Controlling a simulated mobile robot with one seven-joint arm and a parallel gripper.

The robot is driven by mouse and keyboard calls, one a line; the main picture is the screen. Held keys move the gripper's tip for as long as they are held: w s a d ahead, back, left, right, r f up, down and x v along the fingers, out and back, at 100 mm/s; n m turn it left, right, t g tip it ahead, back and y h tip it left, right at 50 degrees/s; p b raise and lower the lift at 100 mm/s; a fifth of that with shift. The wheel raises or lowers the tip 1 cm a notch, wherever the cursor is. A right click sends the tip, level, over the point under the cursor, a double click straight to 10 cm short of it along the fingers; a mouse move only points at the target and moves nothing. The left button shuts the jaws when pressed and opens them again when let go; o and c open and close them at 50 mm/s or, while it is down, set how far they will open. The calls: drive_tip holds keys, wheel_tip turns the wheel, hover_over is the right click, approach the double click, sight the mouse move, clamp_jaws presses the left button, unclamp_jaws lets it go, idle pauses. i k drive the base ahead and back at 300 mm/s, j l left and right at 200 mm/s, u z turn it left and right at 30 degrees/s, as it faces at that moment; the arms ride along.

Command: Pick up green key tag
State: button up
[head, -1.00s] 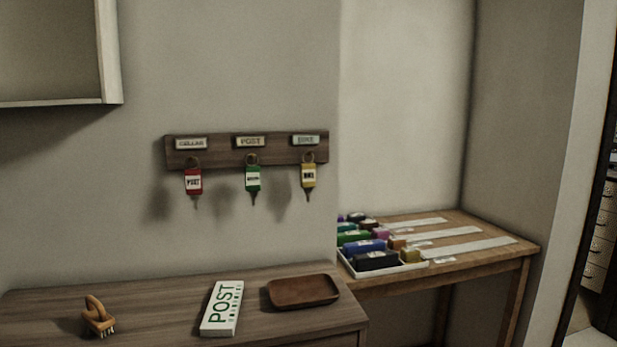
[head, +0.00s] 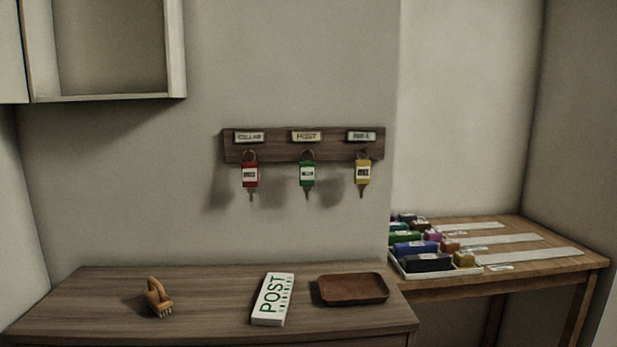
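The green key tag (head: 307,174) hangs with its key from a ring under the middle label, which reads POST, on a dark wooden wall rack (head: 290,151). A red key tag (head: 250,175) hangs to its left and a yellow key tag (head: 363,172) to its right, each with a key below. All three hang upright and apart from each other. My gripper is not in view.
Below the rack, a wooden counter (head: 210,300) holds a small brush (head: 158,298), a white POST sign (head: 273,298) and a brown tray (head: 352,289). A side table (head: 540,265) at right holds a white tray of coloured blocks. An open wall cabinet (head: 105,50) hangs upper left.

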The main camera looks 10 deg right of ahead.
sight(307, 168)
drive_tip(key=l+u, duration=0.2)
drive_tip(key=u, duration=0.25)
drive_tip(key=i+l+u, duration=0.1)
drive_tip(key=l+u, duration=0.15)
drive_tip(key=u, duration=0.15)
drive_tip(key=l+u, duration=0.2)
drive_tip(key=l, duration=0.3)
drive_tip(key=l+u, duration=0.25)
drive_tip(key=l, duration=0.6)
drive_tip(key=k+l+u, duration=0.1)
drive_tip(key=l, duration=0.25)
drive_tip(key=k+l, duration=0.1)
drive_tip(key=l, duration=0.25)
